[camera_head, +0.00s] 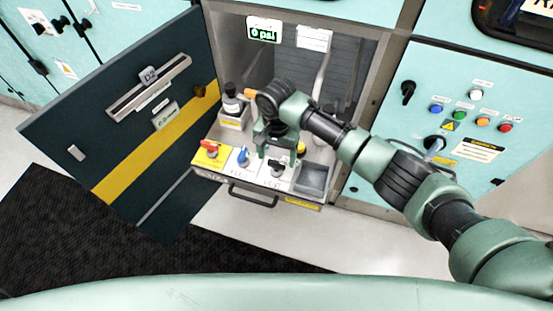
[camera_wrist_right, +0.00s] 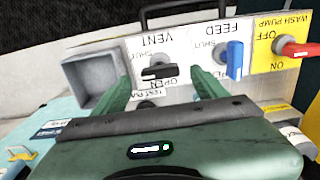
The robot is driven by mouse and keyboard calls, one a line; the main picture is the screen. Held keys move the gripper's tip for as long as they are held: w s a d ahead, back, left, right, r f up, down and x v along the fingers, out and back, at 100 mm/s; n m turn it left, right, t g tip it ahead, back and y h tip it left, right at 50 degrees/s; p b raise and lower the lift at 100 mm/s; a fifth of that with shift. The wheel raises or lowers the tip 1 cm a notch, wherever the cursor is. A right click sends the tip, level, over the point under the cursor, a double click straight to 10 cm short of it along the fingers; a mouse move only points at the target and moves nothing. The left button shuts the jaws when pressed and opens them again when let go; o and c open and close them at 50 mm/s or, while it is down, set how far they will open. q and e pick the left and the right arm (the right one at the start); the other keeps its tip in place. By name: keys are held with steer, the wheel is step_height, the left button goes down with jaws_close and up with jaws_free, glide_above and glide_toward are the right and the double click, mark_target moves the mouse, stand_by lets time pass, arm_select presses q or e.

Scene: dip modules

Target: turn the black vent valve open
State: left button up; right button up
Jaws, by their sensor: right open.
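The black vent valve (camera_head: 276,165) is on the white VENT panel at the front of the cabinet shelf. In the right wrist view, which is upside down, its black handle (camera_wrist_right: 158,72) lies roughly crosswise, beside the SHUT and OPEN labels. My right gripper (camera_head: 277,154) is open, just above and behind the valve. Its two green fingers (camera_wrist_right: 160,80) stand apart on either side of the handle in the right wrist view, with visible gaps and no clear contact. The palm hides part of the panel. My left gripper is not in view.
The blue FEED valve (camera_head: 243,158) and red WASH PUMP valve (camera_head: 211,150) sit to the left. An empty grey bin (camera_head: 314,178) is at right. A bottle (camera_head: 232,103) stands behind. The dark door (camera_head: 130,110) hangs open at left. A handle (camera_head: 252,196) projects in front.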

mark_target(277, 167)
steer(key=shift+f, duration=1.4)
steer(key=c, duration=1.4)
